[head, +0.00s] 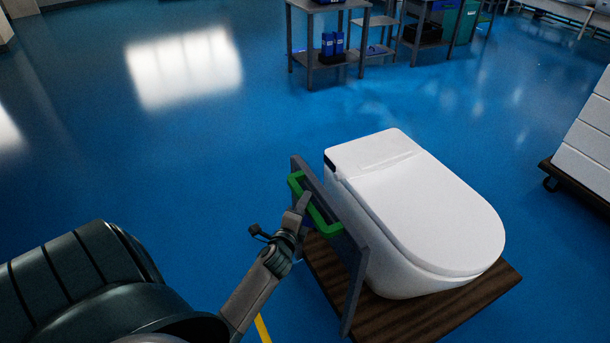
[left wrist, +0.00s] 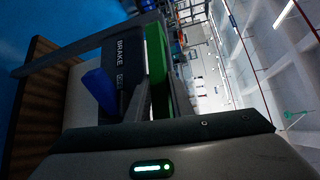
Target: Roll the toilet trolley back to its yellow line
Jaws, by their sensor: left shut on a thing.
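The toilet trolley has a brown wooden base (head: 410,318) and a grey upright board (head: 345,262) on its left side. A white toilet (head: 420,205) with its lid down stands on the base. My left gripper (head: 303,205) is shut on the green handle (head: 322,224) of the board. The green handle (left wrist: 156,60) and a dark panel marked "BRAKE" (left wrist: 124,50) with a blue lever (left wrist: 100,90) fill the left wrist view. A short piece of yellow line (head: 262,329) shows on the floor by my left forearm; the rest is hidden. My right gripper is out of view.
A second dark dolly (head: 575,185) carrying white stacked blocks (head: 590,145) stands at the right edge. Grey shelf tables (head: 328,60) with blue boxes stand at the back. The blue floor (head: 200,150) left of and behind the trolley is clear.

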